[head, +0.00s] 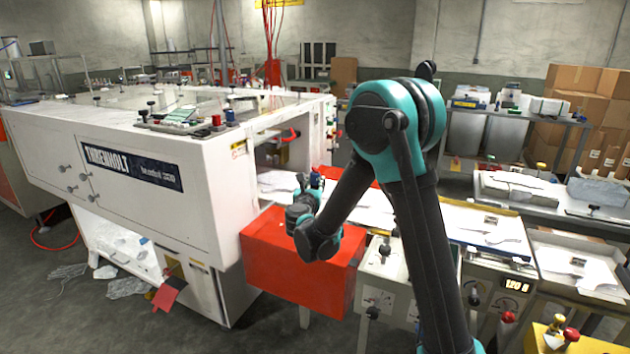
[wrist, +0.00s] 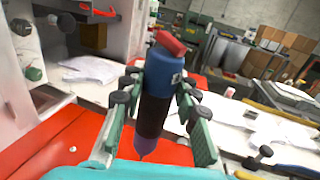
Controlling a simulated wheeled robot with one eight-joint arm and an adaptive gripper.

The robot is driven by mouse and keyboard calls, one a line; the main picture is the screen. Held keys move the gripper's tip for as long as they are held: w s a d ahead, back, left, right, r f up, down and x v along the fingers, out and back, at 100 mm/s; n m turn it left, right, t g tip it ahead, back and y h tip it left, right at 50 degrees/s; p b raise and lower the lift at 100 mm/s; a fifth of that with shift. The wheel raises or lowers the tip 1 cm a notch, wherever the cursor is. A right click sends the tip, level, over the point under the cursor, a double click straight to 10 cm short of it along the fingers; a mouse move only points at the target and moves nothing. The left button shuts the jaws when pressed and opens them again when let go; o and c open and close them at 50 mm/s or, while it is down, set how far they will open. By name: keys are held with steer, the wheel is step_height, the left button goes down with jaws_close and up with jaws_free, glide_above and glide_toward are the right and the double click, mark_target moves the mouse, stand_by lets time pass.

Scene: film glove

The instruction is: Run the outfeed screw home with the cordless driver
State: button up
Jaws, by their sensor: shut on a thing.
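My gripper (wrist: 158,82) is shut on a dark cylindrical tool with a blue upper body and a red cap, which I take to be the cordless driver (wrist: 154,108). The green fingers press on both its sides. It stands nearly upright, with its narrow end low in the wrist view. In the head view my gripper (head: 304,200) is above the red box-like cover (head: 300,262) beside the white machine (head: 160,180), and a bit of the driver's blue shows there. I cannot make out the outfeed screw in either view.
The machine's opening is behind the gripper, with white sheets (head: 277,181) at its mouth. A conveyor with papers (head: 480,228) runs right. A control box (head: 385,275) stands right of the red cover. Shelves and cardboard boxes (head: 580,90) are at the back right.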

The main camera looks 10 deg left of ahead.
steer(key=shift+f, duration=3.25)
stand_by(1.1)
steer(key=shift+r, duration=3)
